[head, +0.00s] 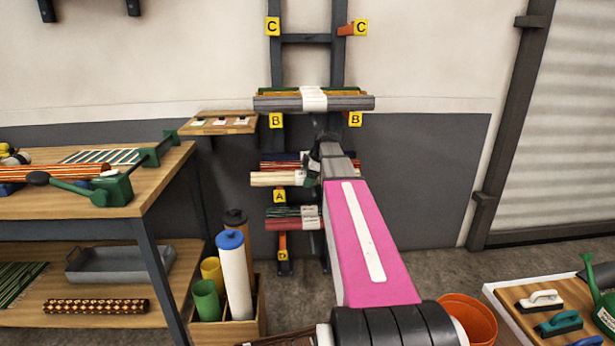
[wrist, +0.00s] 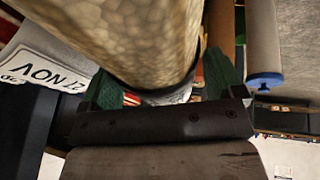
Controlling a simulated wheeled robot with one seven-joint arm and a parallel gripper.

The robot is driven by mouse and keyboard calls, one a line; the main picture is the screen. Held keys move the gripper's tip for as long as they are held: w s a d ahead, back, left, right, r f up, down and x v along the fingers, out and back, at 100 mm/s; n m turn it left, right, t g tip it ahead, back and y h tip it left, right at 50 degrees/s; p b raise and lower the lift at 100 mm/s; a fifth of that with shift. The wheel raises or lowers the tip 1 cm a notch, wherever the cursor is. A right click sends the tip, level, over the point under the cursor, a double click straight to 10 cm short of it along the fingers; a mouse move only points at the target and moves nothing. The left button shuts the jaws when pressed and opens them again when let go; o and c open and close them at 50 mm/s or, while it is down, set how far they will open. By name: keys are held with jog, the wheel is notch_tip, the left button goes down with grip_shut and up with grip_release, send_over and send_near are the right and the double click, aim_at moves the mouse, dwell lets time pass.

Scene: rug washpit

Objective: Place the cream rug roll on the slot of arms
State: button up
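The cream rug roll (head: 273,179) lies level in front of the wall rack, just above the yellow A label (head: 279,196). Its right part is hidden behind my arm. My gripper (head: 309,170) is at its labelled middle. In the wrist view the pale mottled roll (wrist: 130,40) runs between the green fingers (wrist: 165,85), which appear closed around it. The rack arms carry lettered labels: C (head: 273,27) at the top with bare arms, B (head: 276,121) below a grey roll (head: 345,103). Red and dark blue rolls (head: 279,161) lie just behind the cream roll.
Green and red rolls (head: 285,222) lie lower on the rack. A workbench (head: 110,226) stands left, with a crate (head: 240,326) of upright rolls beside it. An orange bucket (head: 472,318) and a tray of brushes (head: 505,300) are at right. The wall right of the rack is clear.

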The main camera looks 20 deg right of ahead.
jog(key=shift+r, duration=0.1)
jog(key=v, duration=0.7)
jog(key=shift+r, duration=0.25)
jog(key=shift+s, duration=0.1)
